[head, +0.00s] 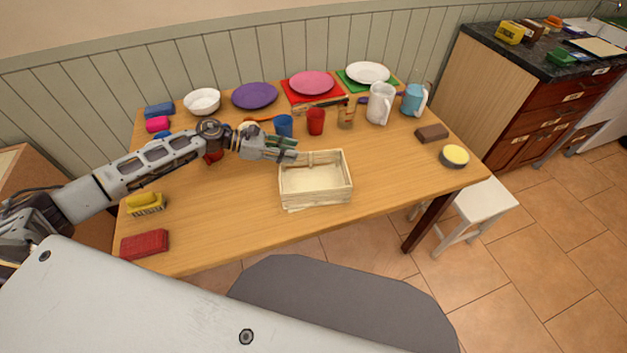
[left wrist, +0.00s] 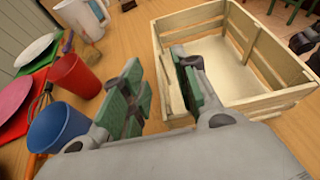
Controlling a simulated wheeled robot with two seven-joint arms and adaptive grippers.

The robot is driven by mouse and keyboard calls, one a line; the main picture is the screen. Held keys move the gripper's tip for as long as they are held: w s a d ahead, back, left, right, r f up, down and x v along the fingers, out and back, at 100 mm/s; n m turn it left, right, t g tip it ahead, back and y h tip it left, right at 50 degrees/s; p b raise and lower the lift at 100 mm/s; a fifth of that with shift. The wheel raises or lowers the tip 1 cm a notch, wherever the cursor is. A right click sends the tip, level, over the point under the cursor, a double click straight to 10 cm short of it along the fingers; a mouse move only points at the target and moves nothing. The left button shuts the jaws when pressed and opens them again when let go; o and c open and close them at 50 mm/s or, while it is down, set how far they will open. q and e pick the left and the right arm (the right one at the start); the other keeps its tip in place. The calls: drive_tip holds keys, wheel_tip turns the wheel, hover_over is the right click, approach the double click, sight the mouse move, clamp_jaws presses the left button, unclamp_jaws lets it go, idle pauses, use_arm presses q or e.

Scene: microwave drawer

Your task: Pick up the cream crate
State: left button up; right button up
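The cream crate (head: 316,193) is an open, slatted wooden box, empty, sitting upright near the table's front middle. My left gripper (head: 290,150) is at the crate's back left corner. In the left wrist view the gripper (left wrist: 160,88) is open, with green-padded fingers apart. The crate's near wall shows between the fingers, and the right finger overlaps the inside of the crate (left wrist: 291,74). I cannot tell whether either finger touches the wall.
A blue cup (head: 284,126), red cup (head: 316,121) and glass (head: 346,117) stand behind the crate. A white pitcher (head: 381,104) is farther right. Plates line the back. A red block (head: 144,244) and yellow item (head: 146,204) lie at left.

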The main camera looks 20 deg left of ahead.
use_arm(q)
drive_tip(key=shift+w+d+f, duration=0.1)
drive_tip(key=shift+w+d, duration=0.25)
drive_tip(key=shift+d, duration=0.25)
drive_tip(key=shift+p+x, duration=0.35)
drive_tip(key=shift+x, duration=1.2)
drive_tip(key=shift+w+d+f, duration=0.15)
drive_tip(key=shift+w+d, duration=0.05)
drive_tip(key=shift+d, duration=0.1)
use_arm(e)
drive_tip(key=shift+s+d+f, duration=0.1)
drive_tip(key=shift+s+d, duration=0.3)
drive_tip(key=shift+s, duration=0.25)
drive_tip(key=shift+w, duration=0.3)
use_arm(q)
drive_tip(key=shift+c, duration=0.3)
clamp_jaws()
use_arm(e)
drive_tip(key=shift+s, duration=0.75)
